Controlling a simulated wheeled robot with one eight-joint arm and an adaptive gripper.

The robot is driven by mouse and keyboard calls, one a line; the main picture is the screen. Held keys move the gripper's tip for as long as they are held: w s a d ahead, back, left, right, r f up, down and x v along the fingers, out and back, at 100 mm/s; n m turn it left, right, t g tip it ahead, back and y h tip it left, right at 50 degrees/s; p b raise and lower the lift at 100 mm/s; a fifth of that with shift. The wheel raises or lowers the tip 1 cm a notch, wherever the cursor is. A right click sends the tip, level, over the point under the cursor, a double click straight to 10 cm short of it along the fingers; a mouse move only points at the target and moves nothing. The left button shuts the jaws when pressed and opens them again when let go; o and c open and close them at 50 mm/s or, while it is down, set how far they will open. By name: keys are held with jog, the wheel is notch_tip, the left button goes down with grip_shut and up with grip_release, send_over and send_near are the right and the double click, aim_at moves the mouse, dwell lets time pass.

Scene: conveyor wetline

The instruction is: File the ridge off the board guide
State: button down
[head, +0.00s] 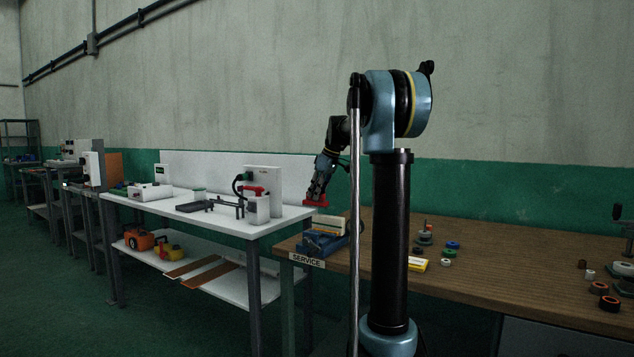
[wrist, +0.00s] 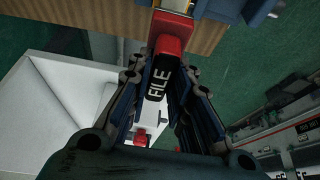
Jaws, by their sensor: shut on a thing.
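My gripper (head: 318,188) is shut on the file, at the left end of the wooden bench. The file (head: 316,202) shows as a small red block under the fingers. In the wrist view the file (wrist: 161,79) has a black grip lettered FILE and a red body, and it lies between the two fingers (wrist: 159,95). A blue vise (head: 322,243) stands on the bench just below, with a pale block (head: 328,225) on top that may be the board guide. No ridge can be made out. I cannot tell whether the file touches the block.
The wooden bench (head: 480,262) carries small coloured rings and a yellow box (head: 418,265) right of the vise. A white table (head: 290,217) with a red-handled device (head: 256,205) stands left. My column hides part of the bench. A SERVICE label (head: 307,261) marks its edge.

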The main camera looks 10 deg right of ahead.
jog(key=shift+r, duration=2.6)
